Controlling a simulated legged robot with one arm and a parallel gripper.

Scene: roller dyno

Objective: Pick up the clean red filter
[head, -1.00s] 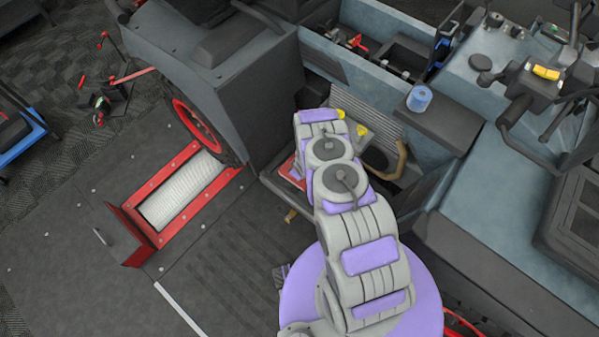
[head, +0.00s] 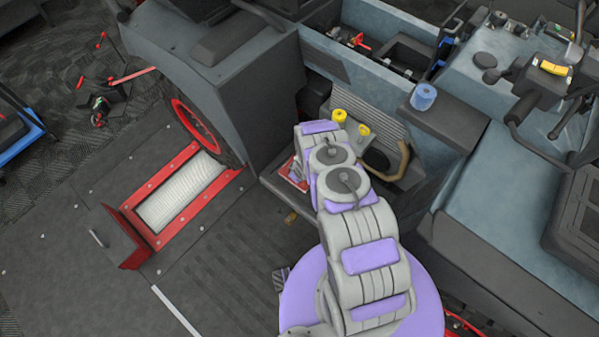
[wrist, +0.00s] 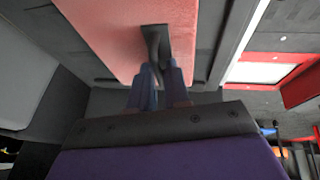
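The red filter (wrist: 110,35) fills the top of the wrist view as a flat pinkish-red panel with a dark tab (wrist: 155,45). Its face looks plain, without visible dirt. My gripper (wrist: 160,78) has its two fingers close together on either side of the tab and looks shut on it. In the head view a small red patch (head: 293,177) shows beside my forearm, above a dark ledge. My arm hides the gripper there, and most of the filter. I cannot tell whether the filter is clear of the ledge.
A yellow cap (head: 339,116) and ribbed panel (head: 370,105) lie just beyond my wrist. A blue roll (head: 423,97) stands on the dark ledge at right. The red-framed roller (head: 180,195) and a big wheel (head: 195,125) are at left.

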